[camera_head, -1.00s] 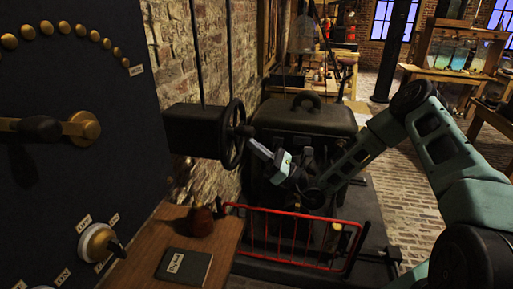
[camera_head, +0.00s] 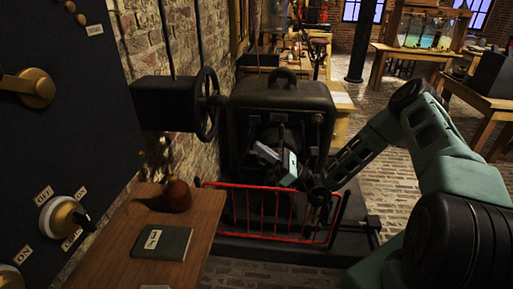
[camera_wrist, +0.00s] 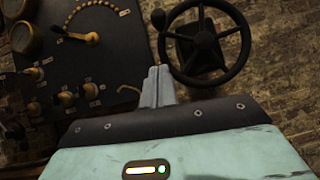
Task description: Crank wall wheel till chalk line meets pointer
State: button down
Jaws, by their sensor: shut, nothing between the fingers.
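The dark wall wheel (camera_head: 207,103) stands edge-on at the end of a black box (camera_head: 165,103) in the head view. In the wrist view the wheel (camera_wrist: 233,72) faces me, with spokes and a dark hub. A small knob (camera_wrist: 158,19) shows by its left rim; I cannot tell whether it is the crank handle. My gripper (camera_head: 262,152) is shut and empty, below and right of the wheel and apart from it. In the wrist view its fingers (camera_wrist: 155,86) point up, left of the wheel's lower rim. I cannot make out a chalk line or pointer.
A dark panel (camera_head: 75,120) with brass knobs stands at the left. A wooden shelf (camera_head: 110,250) holds a dark notebook (camera_head: 162,242) and a reddish-brown object (camera_head: 177,195). A red railing (camera_head: 270,238) fronts a large black machine (camera_head: 285,95).

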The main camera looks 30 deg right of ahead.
aim_at(220, 101)
jog(key=c, duration=1.3)
grip_release()
jog(key=shift+d+r+n, duration=0.1)
jog(key=shift+r+n, duration=0.15)
jog(key=shift+n, duration=0.05)
jog(key=shift+c, duration=0.2)
jog(key=shift+o, duration=1.3)
jog(key=d+r+n+g+h+p, duration=0.3)
jog(key=d+r+n+g+p, duration=0.3)
jog(key=r, duration=0.6)
jog(key=w+d+n+g, duration=0.1)
jog(key=n+g, duration=0.1)
jog(key=n, duration=0.1)
jog(key=shift+r+n, duration=0.25)
jog(key=shift+n, duration=0.15)
jog(key=p+x, duration=0.2)
jog(key=x, duration=0.5)
jog(key=p+x, duration=0.3)
jog(key=x, duration=0.5)
jog(key=shift+w+a+f, duration=0.15)
jog(key=shift+a, duration=0.15)
jog(key=shift+w+a+f+p, duration=0.1)
jog(key=shift+w+a+p, duration=0.2)
jog(key=shift+a, duration=0.3)
grip_shut()
